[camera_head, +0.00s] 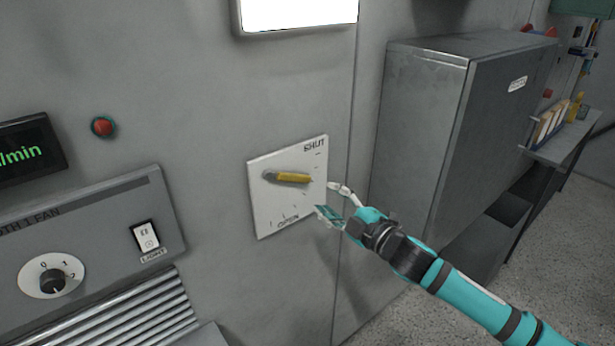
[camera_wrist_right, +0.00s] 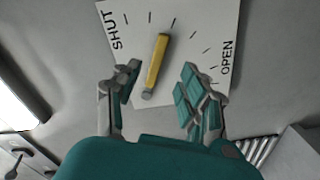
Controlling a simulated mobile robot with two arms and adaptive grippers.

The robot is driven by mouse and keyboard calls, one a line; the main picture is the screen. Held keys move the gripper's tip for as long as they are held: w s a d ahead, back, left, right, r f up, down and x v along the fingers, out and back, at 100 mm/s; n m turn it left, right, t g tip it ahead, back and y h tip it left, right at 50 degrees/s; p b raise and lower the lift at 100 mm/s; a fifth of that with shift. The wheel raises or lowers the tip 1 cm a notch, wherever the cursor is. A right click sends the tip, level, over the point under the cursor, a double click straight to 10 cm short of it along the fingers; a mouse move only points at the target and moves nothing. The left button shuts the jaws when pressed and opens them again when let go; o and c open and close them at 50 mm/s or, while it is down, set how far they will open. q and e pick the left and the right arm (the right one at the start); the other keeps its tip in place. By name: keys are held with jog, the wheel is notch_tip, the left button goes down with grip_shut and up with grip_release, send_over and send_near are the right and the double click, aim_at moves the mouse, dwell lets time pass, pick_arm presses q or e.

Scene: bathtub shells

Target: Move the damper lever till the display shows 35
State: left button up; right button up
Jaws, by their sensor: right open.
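The damper lever (camera_head: 292,178) is a yellow handle on a grey pivot, on a white plate (camera_head: 262,212) marked SHUT at the top and OPEN at the bottom. In the head view it points right, between the two marks. My right gripper (camera_head: 330,199) is open and empty, just right of the lever's tip. In the right wrist view the lever (camera_wrist_right: 158,62) shows beyond and between the open fingers (camera_wrist_right: 158,80), apparently touching neither. The display (camera_head: 22,152) at the left edge is cut off; only green letters "l/min" show, and its number is out of view. My left gripper is not in view.
A grey panel (camera_head: 100,205) with a round knob (camera_head: 52,281) and a light switch (camera_head: 146,238) sits at left, above slats. A red button (camera_head: 103,127) is on the wall. A grey cabinet (camera_head: 415,120) stands right of the plate, near my right arm.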

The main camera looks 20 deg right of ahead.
aim_at(303, 180)
jog(key=p+x, duration=0.2)
jog(key=x, duration=0.5)
jog(key=shift+w+a, duration=0.15)
jog(key=shift+w, duration=0.2)
jog(key=shift+w+a, duration=0.2)
jog(key=shift+w, duration=0.3)
grip_shut()
jog(key=shift+f, duration=0.1)
